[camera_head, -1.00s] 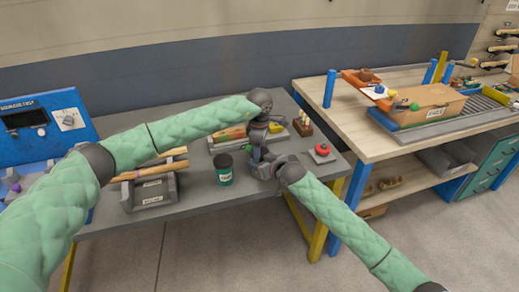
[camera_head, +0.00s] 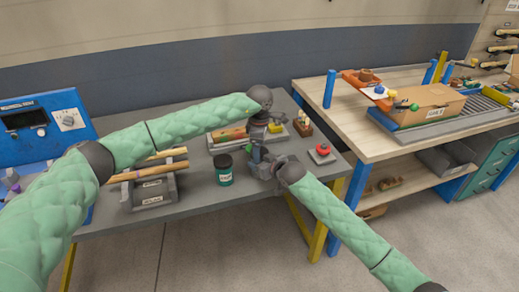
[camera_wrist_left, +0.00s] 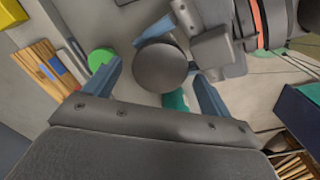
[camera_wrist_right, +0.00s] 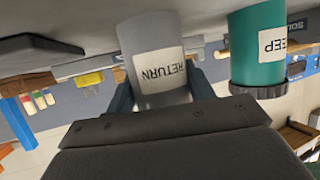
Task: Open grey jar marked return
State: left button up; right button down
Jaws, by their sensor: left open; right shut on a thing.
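The grey jar marked RETURN (camera_wrist_right: 155,60) is between the fingers of my right gripper (camera_wrist_right: 162,92), which is shut on its body. The jar's base is close to the bench top. Its round dark grey lid (camera_wrist_left: 160,67) shows from above in the left wrist view. My left gripper (camera_wrist_left: 158,88) is open above the jar, with its fingers on either side of the lid and apparently apart from it. In the head view the two grippers hide most of the jar.
A green jar (camera_head: 224,172) with a dark lid and another label stands beside the grey one. A grey rack (camera_head: 150,190) with wooden rods is further left. A red-topped item (camera_head: 323,150) sits near the bench's right end. A wooden-topped table (camera_head: 350,115) stands at right.

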pick_arm(q)
notch_tip(320, 180, up, 3)
jog(key=shift+r, duration=0.2)
jog(key=shift+c, duration=0.3)
jog(key=r, duration=0.2)
jog(key=shift+w+r, duration=0.35)
jog(key=shift+w, duration=0.05)
jog(key=m, duration=0.3)
jog(key=shift+s+d+r, duration=0.1)
jog(key=shift+s+r, duration=0.15)
jog(key=shift+r, duration=0.1)
jog(key=m, duration=0.4)
jog(key=shift+s, duration=0.15)
jog(key=shift+m, duration=0.4)
jog(key=shift+f, duration=4)
jog(key=c, duration=1)
jog(key=n, duration=0.6)
jog(key=shift+n, duration=0.4)
